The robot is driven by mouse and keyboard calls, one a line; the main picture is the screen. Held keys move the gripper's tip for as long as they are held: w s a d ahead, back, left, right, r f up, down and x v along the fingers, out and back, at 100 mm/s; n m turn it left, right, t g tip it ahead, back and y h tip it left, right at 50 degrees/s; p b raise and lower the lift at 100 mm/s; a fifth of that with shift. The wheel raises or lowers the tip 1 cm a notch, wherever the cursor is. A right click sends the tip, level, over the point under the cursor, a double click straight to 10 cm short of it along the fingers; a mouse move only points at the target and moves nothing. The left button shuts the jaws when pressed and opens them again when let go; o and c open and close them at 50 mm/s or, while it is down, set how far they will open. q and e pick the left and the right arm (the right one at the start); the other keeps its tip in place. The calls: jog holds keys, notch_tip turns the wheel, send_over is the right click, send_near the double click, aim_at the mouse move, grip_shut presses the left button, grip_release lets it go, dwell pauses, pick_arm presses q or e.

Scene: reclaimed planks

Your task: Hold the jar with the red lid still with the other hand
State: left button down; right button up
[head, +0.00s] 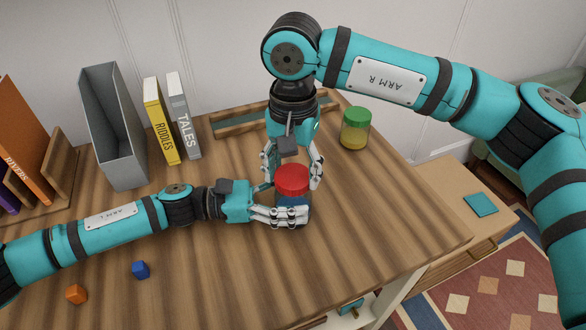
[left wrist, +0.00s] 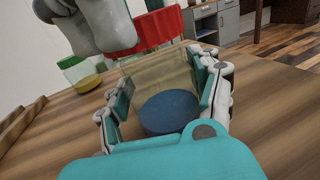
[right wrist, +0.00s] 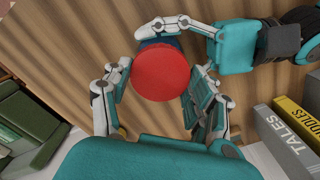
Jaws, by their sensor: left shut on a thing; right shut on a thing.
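The jar with the red lid (head: 293,180) stands upright on the wooden table, with clear walls and dark blue contents (left wrist: 168,112). My left gripper (head: 296,216) is shut around the jar's body from the left, low down; its fingers flank the clear wall in the left wrist view. My right gripper (head: 292,178) comes down from above and is shut on the red lid, which shows round between its fingers in the right wrist view (right wrist: 162,73). The fingers hide part of the jar's body and base.
A green-lidded jar (head: 355,128) with yellow contents stands at the back right. A shallow wooden tray (head: 235,122) lies behind. Books (head: 160,120) and a grey file holder (head: 112,125) stand at the back left.

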aim_at(293, 175)
jog(key=shift+r, duration=2)
pick_arm(q)
jog(key=shift+c, duration=0.8)
grip_release()
jog(key=shift+a, duration=0.1)
